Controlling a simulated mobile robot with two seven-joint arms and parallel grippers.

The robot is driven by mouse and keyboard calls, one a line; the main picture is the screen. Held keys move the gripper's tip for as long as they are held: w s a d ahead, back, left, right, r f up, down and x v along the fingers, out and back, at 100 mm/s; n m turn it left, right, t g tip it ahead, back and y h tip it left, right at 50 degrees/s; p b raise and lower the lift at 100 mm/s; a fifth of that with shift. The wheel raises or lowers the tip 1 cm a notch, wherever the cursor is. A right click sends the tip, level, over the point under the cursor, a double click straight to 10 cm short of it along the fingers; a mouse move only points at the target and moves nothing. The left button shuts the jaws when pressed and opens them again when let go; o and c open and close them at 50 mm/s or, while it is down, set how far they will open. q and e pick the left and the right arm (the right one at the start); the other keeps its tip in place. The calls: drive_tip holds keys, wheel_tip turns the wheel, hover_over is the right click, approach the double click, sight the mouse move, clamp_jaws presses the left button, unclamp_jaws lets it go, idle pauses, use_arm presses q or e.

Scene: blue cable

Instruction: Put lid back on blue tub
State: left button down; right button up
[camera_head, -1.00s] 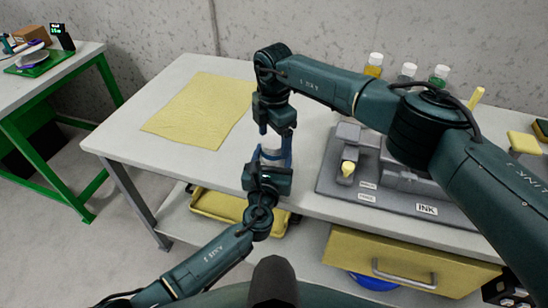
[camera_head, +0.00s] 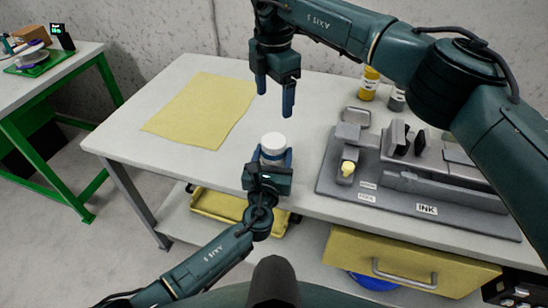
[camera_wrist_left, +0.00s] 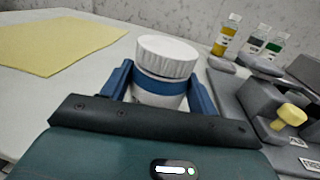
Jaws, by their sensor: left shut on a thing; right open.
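The tub (camera_head: 272,156) stands upright near the front edge of the white table, with a white ribbed lid (camera_head: 273,140) on its top. In the left wrist view the tub (camera_wrist_left: 158,92) shows a blue band below the white lid (camera_wrist_left: 167,56), which looks level. My left gripper (camera_head: 270,160) is shut on the tub, one finger on each side of its body. My right gripper (camera_head: 274,98) is open and empty, raised above and behind the tub, fingers pointing down.
A yellow cloth (camera_head: 200,110) lies at the left of the table (camera_head: 140,102). A grey ink station (camera_head: 412,185) stands to the right, with bottles (camera_head: 369,84) behind it. A yellow drawer (camera_head: 400,262) is below the table's front edge.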

use_arm(q)
drive_tip(key=shift+c, duration=1.6)
unclamp_jaws()
drive_tip(key=s+a, duration=0.2)
drive_tip(key=s, duration=1.1)
drive_tip(key=shift+p, duration=0.3)
drive_tip(key=shift+a, duration=0.1)
drive_tip(key=shift+s, duration=0.1)
